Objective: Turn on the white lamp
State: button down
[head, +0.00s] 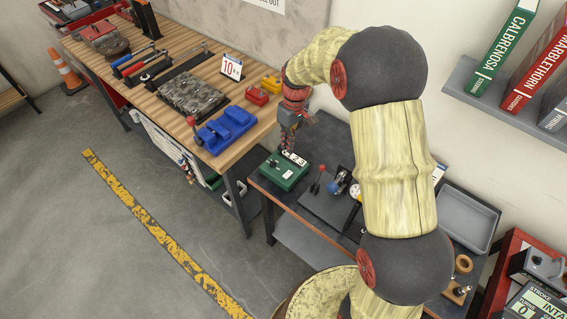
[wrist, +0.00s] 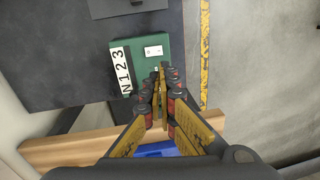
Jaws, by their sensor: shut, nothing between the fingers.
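No white lamp can be made out in either view. A green box (head: 280,174) sits at the near left corner of the dark table. It also shows in the wrist view (wrist: 146,38), with a white plate (wrist: 153,51) bearing small dark marks and a white label (wrist: 120,70) reading N123. My gripper (head: 288,148) is shut and empty, pointing down at the box's far side. In the wrist view its fingertips (wrist: 162,68) overlap the box's edge near the plate; I cannot tell whether they touch it. The gripper hides part of the box.
A red-knobbed lever (head: 318,178) stands right of the box on the dark table. The wooden bench (head: 205,95) with a blue vise (head: 226,130) is to the left. A grey tray (head: 467,215) lies at right. The floor (head: 100,230) at left is clear.

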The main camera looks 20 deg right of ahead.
aim_at(284, 179)
jog(key=shift+s+a+n, duration=0.1)
jog(key=shift+s+n, duration=0.1)
jog(key=shift+n, duration=0.3)
jog(key=shift+s+r, duration=0.1)
jog(key=f, duration=0.4)
jog(key=a+f+b, duration=0.1)
jog(key=f, duration=0.4)
jog(key=s+f+b, duration=0.1)
jog(key=f, duration=0.4)
jog(key=shift+a, duration=0.2)
jog(key=shift+s+a+f, duration=0.1)
jog(key=shift+a+f, duration=0.05)
jog(key=shift+f, duration=0.35)
jog(key=shift+r, duration=0.1)
